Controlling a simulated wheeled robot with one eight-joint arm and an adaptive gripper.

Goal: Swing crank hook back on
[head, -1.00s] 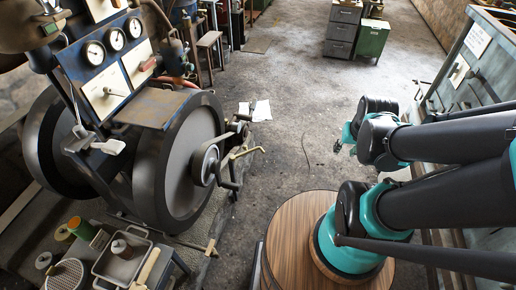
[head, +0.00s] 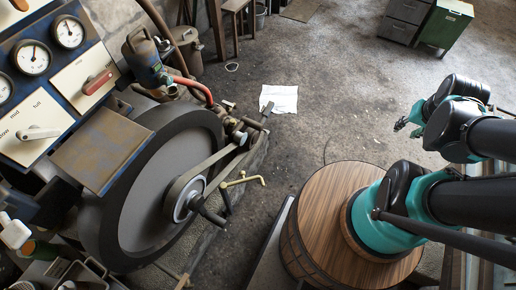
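A brass-coloured bent rod, which looks like the crank hook (head: 243,181), stands on a thin dark post beside the flywheel, toward the middle of the head view. A dark crank handle (head: 208,212) sticks out from the flywheel hub, to the left of and below the rod. The dark flywheel (head: 150,190) has a flat belt or arm running from its hub up to the right. My gripper (head: 408,118) is at the right, in the air over the floor, well apart from the hook. Its fingers are small here, and I cannot tell whether they are open.
The engine's gauge panel (head: 45,90) with a red lever (head: 98,80) fills the upper left. A white paper (head: 279,98) lies on the floor behind the hook. Grey and green cabinets (head: 446,24) stand at the back right.

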